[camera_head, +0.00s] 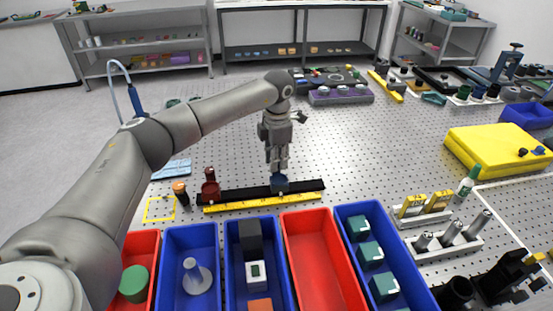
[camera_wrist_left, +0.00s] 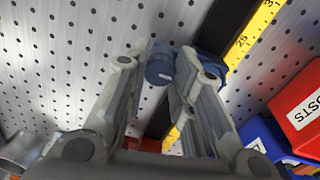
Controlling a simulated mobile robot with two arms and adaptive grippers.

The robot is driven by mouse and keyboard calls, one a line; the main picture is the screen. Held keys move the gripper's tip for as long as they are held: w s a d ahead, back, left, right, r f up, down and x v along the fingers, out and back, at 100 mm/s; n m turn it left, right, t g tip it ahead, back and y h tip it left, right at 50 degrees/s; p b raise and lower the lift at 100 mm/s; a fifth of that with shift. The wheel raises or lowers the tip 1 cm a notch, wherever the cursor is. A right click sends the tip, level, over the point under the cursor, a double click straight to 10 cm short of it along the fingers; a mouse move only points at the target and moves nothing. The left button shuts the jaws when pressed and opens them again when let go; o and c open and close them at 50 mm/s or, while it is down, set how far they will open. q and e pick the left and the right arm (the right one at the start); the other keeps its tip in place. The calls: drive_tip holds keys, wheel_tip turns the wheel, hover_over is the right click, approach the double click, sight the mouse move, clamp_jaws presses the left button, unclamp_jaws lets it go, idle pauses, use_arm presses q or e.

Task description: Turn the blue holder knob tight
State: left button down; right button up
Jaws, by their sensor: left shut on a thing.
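The blue holder (camera_head: 280,186) sits on a black rail (camera_head: 245,193) that has a yellow scale (camera_head: 265,202) along its front side. In the left wrist view the blue holder (camera_wrist_left: 209,66) shows its blue round knob (camera_wrist_left: 160,70) between the fingers. My left gripper (camera_head: 277,168) points down at the holder from above. Its two fingers (camera_wrist_left: 160,75) are shut on the knob. A red holder (camera_head: 210,188) stands on the left part of the rail. My right gripper is in neither view.
Red and blue bins (camera_head: 312,213) stand in a row in front of the rail. An orange-topped black cylinder (camera_head: 180,192) is left of the red holder. A yellow block (camera_head: 497,150) lies at the right. The perforated table behind the rail is mostly clear.

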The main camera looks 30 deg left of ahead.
use_arm(q)
drive_tip(key=c, duration=1.2)
unclamp_jaws()
drive_tip(key=shift+r, duration=0.1)
wheel_tip(320, 180, up, 12)
drive_tip(key=shift+s+d, duration=0.15)
